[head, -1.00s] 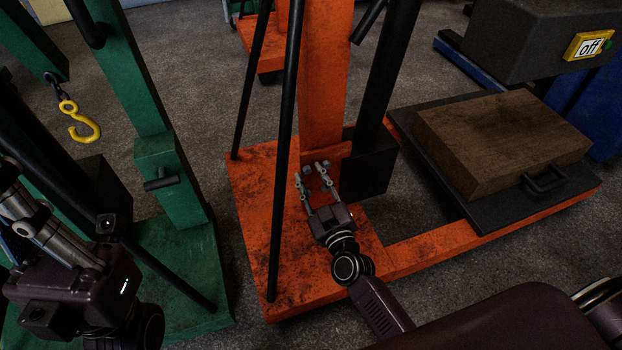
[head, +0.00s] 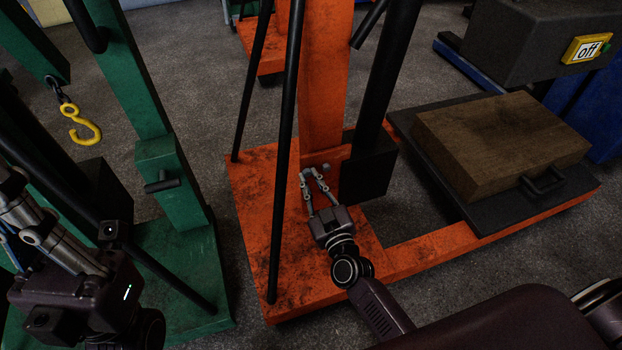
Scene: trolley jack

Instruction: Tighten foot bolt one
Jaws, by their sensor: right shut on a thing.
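The orange trolley jack's base (head: 258,205) carries small grey foot bolts at the bottom of its upright post (head: 322,80). My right gripper (head: 312,174) reaches in from the lower right, its fingers drawn together at the post's foot. It is shut on a foot bolt, which its fingertips mostly hide. Another grey bolt head (head: 326,167) shows just right of the fingertips. Which bolt is number one cannot be told. My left gripper (head: 15,190) is at the left edge in front of the green frame; its fingertips are not clear.
A slanted black rod (head: 285,150) stands close left of my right gripper. A black block (head: 370,172) is close on its right. A brown block (head: 500,145) lies on a black plate at right. A yellow hook (head: 80,125) hangs by the green frame (head: 185,250).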

